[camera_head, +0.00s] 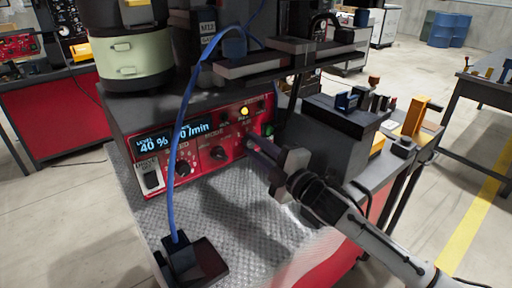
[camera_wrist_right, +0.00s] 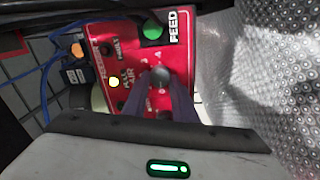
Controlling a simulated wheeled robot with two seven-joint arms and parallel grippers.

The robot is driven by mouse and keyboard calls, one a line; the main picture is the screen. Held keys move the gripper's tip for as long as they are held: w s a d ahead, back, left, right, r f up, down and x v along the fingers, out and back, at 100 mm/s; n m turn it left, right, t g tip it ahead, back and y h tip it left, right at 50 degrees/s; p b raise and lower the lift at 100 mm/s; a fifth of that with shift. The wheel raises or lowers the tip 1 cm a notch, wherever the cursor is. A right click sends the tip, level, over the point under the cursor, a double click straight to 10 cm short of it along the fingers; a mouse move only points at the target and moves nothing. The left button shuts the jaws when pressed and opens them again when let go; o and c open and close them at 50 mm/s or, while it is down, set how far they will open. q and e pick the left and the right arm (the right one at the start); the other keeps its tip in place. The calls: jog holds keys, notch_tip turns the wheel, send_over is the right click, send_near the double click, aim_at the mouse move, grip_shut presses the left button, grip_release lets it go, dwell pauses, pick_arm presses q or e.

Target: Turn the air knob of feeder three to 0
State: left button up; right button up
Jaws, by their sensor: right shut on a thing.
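The red control panel (camera_head: 206,143) of the feeder has a display (camera_head: 173,137) reading "40 %" and a "/min" figure partly covered by a blue cable. The air knob (camera_wrist_right: 160,76) is a dark round knob under the "AIR" label in the right wrist view. My right gripper (camera_head: 252,143) reaches the panel's right end from the right. Its two fingers (camera_wrist_right: 163,92) are shut on the air knob, one on each side. In the head view the gripper hides the knob, and its exact setting cannot be read. My left gripper is not in view.
A blue cable (camera_head: 178,150) hangs across the panel to a black foot pedal (camera_head: 192,262) on the metal plate. Two more knobs (camera_head: 183,168) sit left on the panel. A green FEED button (camera_wrist_right: 152,30) and a lit yellow lamp (camera_wrist_right: 114,82) are near the air knob.

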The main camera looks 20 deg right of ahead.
jog(key=o, duration=1)
jog(key=shift+o, duration=0.2)
jog(key=shift+s, duration=0.1)
jog(key=shift+s+d+f, duration=0.1)
jog(key=shift+s+d, duration=0.05)
jog(key=shift+s, duration=0.15)
jog(key=b+v, duration=0.1)
jog(key=v, duration=0.8)
jog(key=shift+s, duration=0.25)
